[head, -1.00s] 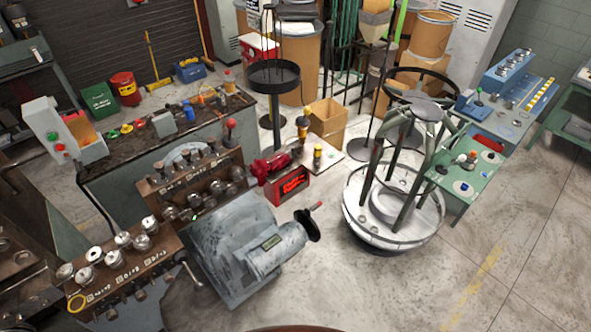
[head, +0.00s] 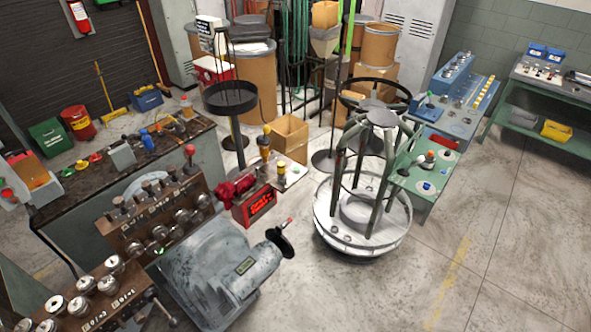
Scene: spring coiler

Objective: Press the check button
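No button can be read as the check button at this size. Round buttons or knobs, blue (head: 427,186) and white, show on the green-topped bench (head: 412,195) right of centre. A blue console (head: 452,78) with several small knobs stands on the bluish bench behind it. At the left edge, a control box carries a red button (head: 7,193); it is partly cut off by the frame. Neither of my grippers is in view.
Bare floor (head: 500,250) lies open at the right front.

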